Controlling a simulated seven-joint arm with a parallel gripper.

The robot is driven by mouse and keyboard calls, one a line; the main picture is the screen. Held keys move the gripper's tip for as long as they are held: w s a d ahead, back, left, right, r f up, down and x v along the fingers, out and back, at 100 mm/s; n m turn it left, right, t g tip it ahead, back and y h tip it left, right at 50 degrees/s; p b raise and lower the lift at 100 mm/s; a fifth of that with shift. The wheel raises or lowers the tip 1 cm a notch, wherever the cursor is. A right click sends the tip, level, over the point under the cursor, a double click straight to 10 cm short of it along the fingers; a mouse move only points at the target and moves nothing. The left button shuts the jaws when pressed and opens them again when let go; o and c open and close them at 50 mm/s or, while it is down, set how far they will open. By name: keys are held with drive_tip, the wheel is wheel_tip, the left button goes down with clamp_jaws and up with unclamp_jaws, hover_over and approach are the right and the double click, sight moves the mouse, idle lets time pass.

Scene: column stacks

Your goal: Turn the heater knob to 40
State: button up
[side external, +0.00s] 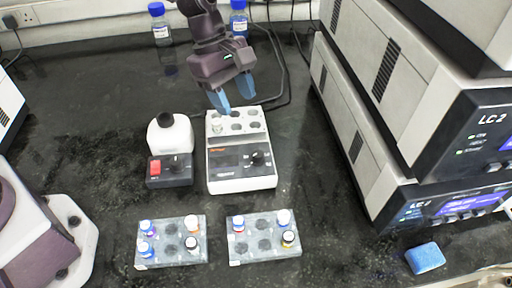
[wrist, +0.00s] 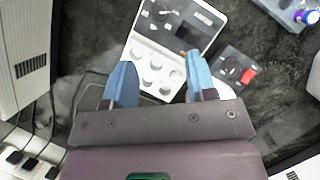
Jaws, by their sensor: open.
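The heater (side external: 241,184) is a white block with a dark front panel and a rack of wells behind it. Its black knob (side external: 257,158) is on the right of the panel; the number it points to is too small to read. The heater also shows in the wrist view (wrist: 207,12), with the knob (wrist: 160,13) near the top edge. My gripper (side external: 234,106) has blue fingers spread apart and empty, over the back end of the heater by the wells, away from the knob. In the wrist view my fingers (wrist: 159,62) flank the wells.
Two vial racks (side external: 172,255) (side external: 264,254) lie in front. Stacked instruments (side external: 440,120) rise at the right. A blue sponge (side external: 425,257) lies front right.

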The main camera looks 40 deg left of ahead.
sight(258, 153)
drive_tip(key=shift+n, duration=0.8)
drive_tip(key=x, duration=1.3)
drive_tip(key=shift+r, duration=0.1)
drive_tip(key=c, duration=0.9)
